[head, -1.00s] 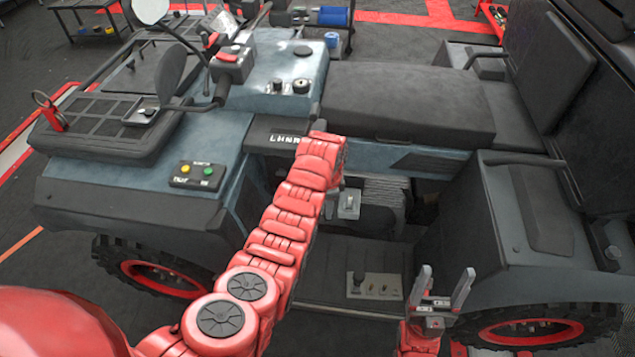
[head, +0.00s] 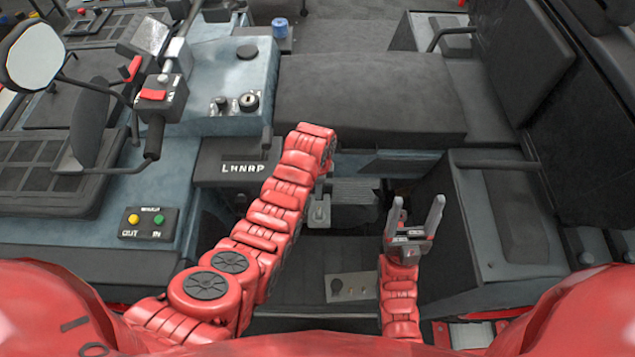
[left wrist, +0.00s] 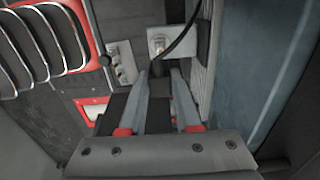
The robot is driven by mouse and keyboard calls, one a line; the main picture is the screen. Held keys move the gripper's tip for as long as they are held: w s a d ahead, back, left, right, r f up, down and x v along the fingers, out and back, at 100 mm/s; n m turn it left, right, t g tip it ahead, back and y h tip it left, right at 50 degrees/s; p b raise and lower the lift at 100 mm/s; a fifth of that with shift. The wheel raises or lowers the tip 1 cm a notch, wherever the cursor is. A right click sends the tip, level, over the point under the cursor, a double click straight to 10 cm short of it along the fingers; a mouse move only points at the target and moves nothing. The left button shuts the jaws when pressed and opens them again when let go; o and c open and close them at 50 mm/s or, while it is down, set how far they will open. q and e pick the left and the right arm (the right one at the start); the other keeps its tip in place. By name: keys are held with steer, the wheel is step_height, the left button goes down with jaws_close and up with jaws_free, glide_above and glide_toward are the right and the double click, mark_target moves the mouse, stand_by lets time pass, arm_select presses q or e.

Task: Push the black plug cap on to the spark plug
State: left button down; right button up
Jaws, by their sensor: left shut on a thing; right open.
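My left gripper (left wrist: 164,76) is shut on the black plug cap (left wrist: 159,69), which shows as a dark piece between the fingertips in the left wrist view. A black lead (left wrist: 184,38) curves up near it. Just beyond the cap is a light grey block (left wrist: 163,34) with a small metallic part that looks like the spark plug (left wrist: 158,46); whether cap and plug touch I cannot tell. In the head view my left arm hides the gripper and cap, but the grey block (head: 319,211) shows. My right gripper (head: 416,212) is open and empty, pointing up.
The vehicle's seat (head: 370,95) overhangs the engine space. A footwell floor with a small switch plate (head: 352,287) lies below. The lettered gear panel (head: 240,165) is left of my left arm, and the rear side box (head: 500,220) stands right of my right gripper.

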arm_select(q)
step_height(320, 180, down, 6)
steer(key=b, duration=0.3)
steer(key=shift+f, duration=0.1)
steer(key=shift+f+b, duration=0.35)
steer(key=shift+b, duration=0.05)
stand_by(0.7)
steer(key=shift+f+b, duration=0.2)
steer(key=shift+b, duration=0.2)
steer(key=shift+f+b, duration=0.4)
steer(key=shift+f, duration=0.1)
steer(key=shift+f, duration=0.15)
steer(key=shift+f+b, duration=0.55)
stand_by(0.5)
steer(key=shift+f+b, duration=0.65)
steer(key=shift+f, duration=0.2)
